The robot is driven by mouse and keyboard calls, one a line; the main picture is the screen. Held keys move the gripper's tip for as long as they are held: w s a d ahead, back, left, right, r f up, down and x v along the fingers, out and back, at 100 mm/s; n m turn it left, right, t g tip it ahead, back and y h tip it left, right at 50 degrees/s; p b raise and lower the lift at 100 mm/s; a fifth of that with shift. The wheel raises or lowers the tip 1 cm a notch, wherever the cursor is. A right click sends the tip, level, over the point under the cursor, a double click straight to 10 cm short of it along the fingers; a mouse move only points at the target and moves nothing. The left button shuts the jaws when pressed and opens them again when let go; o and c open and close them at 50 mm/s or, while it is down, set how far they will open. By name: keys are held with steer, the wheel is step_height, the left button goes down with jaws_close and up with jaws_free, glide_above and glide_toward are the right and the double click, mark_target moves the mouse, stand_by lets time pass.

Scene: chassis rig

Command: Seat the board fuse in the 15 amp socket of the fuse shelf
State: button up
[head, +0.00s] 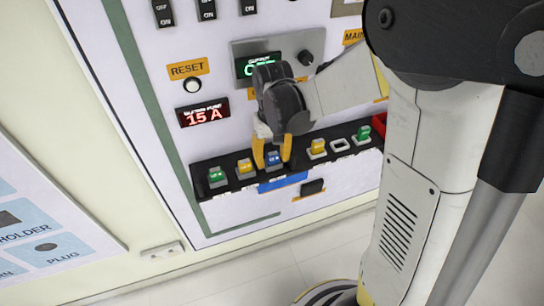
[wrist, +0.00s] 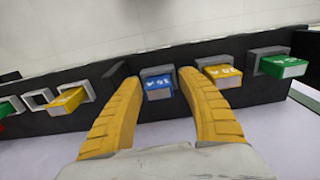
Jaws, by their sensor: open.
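The fuse shelf (head: 228,187) is a dark strip low on the white panel, with several coloured fuses in light grey sockets. A blue fuse (head: 273,158) sits in a socket near the middle; it also shows in the wrist view (wrist: 158,88), its white marking too small to read surely. My gripper (head: 272,165) is open, with its yellow fingers on either side of the blue fuse. In the wrist view the fingertips (wrist: 158,79) flank it, and I cannot tell whether they touch it. An empty socket (head: 340,145) lies to the right in the head view.
Yellow fuses (head: 244,166) (head: 318,146) and green fuses (head: 216,175) (head: 364,133) stand close along the shelf. A red-lit display (head: 203,114) reads 15 A, below the RESET button (head: 192,86). A blue strip (head: 283,183) lies under the shelf. Floor in front is clear.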

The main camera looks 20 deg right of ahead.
mark_target(272, 154)
step_height(272, 154, up, 12)
stand_by(0.5)
